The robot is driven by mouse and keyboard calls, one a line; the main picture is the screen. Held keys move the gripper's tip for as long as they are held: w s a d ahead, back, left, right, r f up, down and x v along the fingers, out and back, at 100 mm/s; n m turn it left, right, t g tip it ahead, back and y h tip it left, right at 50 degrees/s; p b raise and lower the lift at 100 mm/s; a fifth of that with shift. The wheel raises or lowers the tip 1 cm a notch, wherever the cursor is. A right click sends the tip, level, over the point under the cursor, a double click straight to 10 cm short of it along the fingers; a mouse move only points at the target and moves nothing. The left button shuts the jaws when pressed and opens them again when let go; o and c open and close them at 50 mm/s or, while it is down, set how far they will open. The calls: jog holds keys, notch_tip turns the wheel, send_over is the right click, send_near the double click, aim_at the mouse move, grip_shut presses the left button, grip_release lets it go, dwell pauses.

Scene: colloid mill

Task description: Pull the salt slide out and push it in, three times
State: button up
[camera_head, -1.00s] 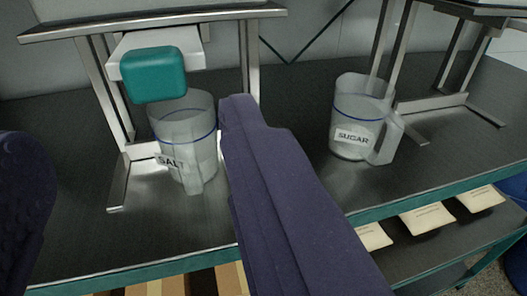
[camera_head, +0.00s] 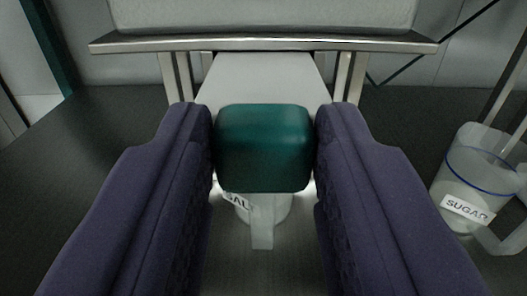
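The salt slide (camera_head: 262,80) is a pale flat plate under a metal shelf, with a teal block-shaped handle (camera_head: 263,148) at its front end. A good length of the plate shows in front of the shelf edge. My gripper (camera_head: 264,150) has one purple finger on each side of the handle, both against or very close to its sides. The salt jug (camera_head: 262,226) stands below the handle, mostly hidden by it; part of its label and its handle show.
The sugar jug (camera_head: 470,185) stands on the dark worktop at the right, outside my right finger. The metal shelf (camera_head: 265,45) on its stand spans the back. The worktop (camera_head: 80,150) at the left is clear.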

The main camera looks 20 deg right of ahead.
aim_at(262, 114)
grip_shut()
jog(key=shift+b+x, duration=0.6)
jog(key=shift+x, duration=1.7)
jog(key=o, duration=0.9)
grip_release()
jog(key=shift+c, duration=0.2)
jog(key=shift+s, duration=0.15)
jog(key=p+v, duration=0.1)
jog(key=v, duration=0.6)
jog(key=shift+s+a, duration=0.15)
jog(key=shift+s, duration=0.1)
